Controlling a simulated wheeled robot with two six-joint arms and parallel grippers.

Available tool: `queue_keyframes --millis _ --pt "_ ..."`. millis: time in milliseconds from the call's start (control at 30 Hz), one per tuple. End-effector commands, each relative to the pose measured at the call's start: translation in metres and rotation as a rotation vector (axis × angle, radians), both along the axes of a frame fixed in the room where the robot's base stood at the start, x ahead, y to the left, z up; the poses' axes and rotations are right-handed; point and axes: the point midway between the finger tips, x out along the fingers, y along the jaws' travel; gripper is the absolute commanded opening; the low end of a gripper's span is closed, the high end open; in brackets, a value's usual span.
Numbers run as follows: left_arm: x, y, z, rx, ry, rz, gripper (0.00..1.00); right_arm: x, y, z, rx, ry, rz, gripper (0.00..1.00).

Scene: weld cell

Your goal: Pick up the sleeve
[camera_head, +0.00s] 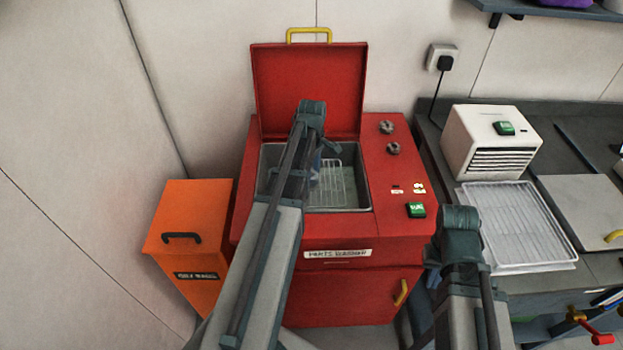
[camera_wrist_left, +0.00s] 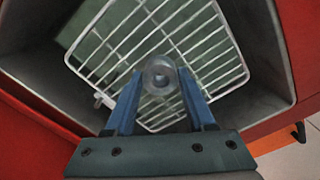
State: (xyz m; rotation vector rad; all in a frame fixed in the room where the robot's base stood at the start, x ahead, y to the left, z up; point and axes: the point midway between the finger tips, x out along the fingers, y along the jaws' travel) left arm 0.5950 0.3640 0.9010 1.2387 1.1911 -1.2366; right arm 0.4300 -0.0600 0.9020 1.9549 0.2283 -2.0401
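The sleeve (camera_wrist_left: 159,76) is a small grey metal ring, seen end-on in the left wrist view, with its bore facing the camera. My left gripper (camera_wrist_left: 160,82) reaches down into the open tank of the parts washer (camera_head: 312,252). Its two blue fingers stand one on each side of the sleeve, close to its wall. I cannot tell whether they touch it or whether the sleeve is clear of the rack. In the head view the sleeve is hidden by my left arm.
A white wire rack (camera_wrist_left: 205,45) lies in the washer's tank. The red lid (camera_head: 335,90) stands open behind my left arm. An orange bin (camera_head: 190,225) is on the left. A white vented box (camera_head: 490,137) and a wire tray (camera_head: 515,225) are on the right bench.

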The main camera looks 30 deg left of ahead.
Motion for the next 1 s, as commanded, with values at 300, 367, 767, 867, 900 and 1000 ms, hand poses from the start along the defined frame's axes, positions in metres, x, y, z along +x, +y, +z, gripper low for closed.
queue_keyframes --millis 300,367,767,867,900,1000 --pt "0.0 0.0 0.0 0.0 0.0 0.0 0.0 0.0 0.0 0.0 0.0 0.0 0.0 0.0" --pt "0.0 0.0 0.0 0.0 0.0 0.0 0.0 0.0 0.0 0.0 0.0 0.0 0.0 0.0" --pt "0.0 0.0 0.005 0.0 0.0 0.0 0.0 0.0 0.0 0.005 0.0 0.0 0.0 0.0" --pt "0.0 0.0 0.012 0.0 0.0 0.0 0.0 0.0 0.0 0.012 0.0 0.0 0.0 0.0" --pt "0.0 0.0 0.015 0.0 0.0 0.0 0.0 0.0 0.0 0.015 0.0 0.0 0.0 0.0" --pt "0.0 0.0 0.026 -0.001 0.0 0.0 0.0 0.0 0.0 0.026 0.0 0.0 0.0 0.0"
